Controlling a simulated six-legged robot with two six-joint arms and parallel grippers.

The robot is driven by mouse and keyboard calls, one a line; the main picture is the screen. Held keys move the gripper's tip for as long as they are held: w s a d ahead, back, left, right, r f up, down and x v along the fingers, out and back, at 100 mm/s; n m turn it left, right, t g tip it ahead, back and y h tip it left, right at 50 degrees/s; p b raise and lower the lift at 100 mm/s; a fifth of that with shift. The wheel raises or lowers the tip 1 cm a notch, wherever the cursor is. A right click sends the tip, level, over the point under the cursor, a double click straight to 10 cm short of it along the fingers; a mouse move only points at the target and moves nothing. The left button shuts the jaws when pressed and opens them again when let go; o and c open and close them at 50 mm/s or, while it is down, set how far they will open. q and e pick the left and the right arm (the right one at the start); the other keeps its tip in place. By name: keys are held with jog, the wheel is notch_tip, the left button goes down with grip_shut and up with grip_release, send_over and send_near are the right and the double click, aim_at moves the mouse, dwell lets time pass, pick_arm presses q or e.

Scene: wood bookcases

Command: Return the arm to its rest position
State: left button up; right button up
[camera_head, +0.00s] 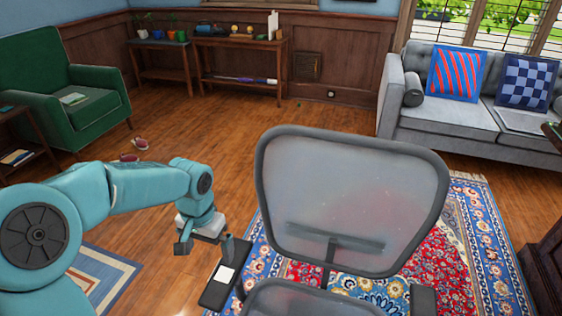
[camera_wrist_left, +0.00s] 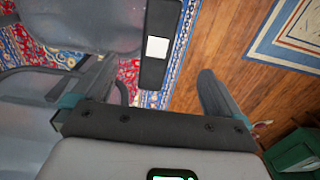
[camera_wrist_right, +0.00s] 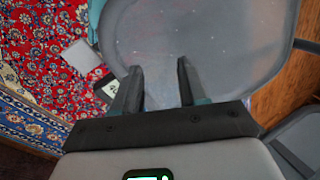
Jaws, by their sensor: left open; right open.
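My left arm reaches in from the left in the head view. Its gripper (camera_head: 206,246) is open and empty, beside the left armrest of a grey office chair. In the left wrist view the fingers of this gripper (camera_wrist_left: 142,92) are spread wide, with the dark armrest (camera_wrist_left: 153,75) showing beyond them. A white square (camera_wrist_left: 157,48) lies on that armrest. My right arm is outside the head view. In the right wrist view my right gripper (camera_wrist_right: 156,85) is open and empty, in front of a grey translucent chair panel (camera_wrist_right: 205,40).
The office chair (camera_head: 350,190) stands close in front on a patterned rug (camera_head: 475,225). A green armchair (camera_head: 60,85) is at the left, a grey sofa (camera_head: 450,125) at the right. A dark wooden piece (camera_head: 545,255) stands at the right edge.

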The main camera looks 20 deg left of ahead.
pick_arm(q)
jog(key=shift+d+f, duration=0.1)
jog(key=s+d+f+h, duration=0.3)
jog(key=d+f, duration=1.2)
jog(key=f, duration=0.3)
jog(key=s+d+f+h, duration=0.1)
jog(key=s+d+f, duration=0.65)
jog(key=s, duration=0.25)
notch_tip(320, 180, up, 12)
jog(key=n+p, duration=0.1)
jog(key=p, duration=1.2)
jog(key=shift+a+r, duration=0.25)
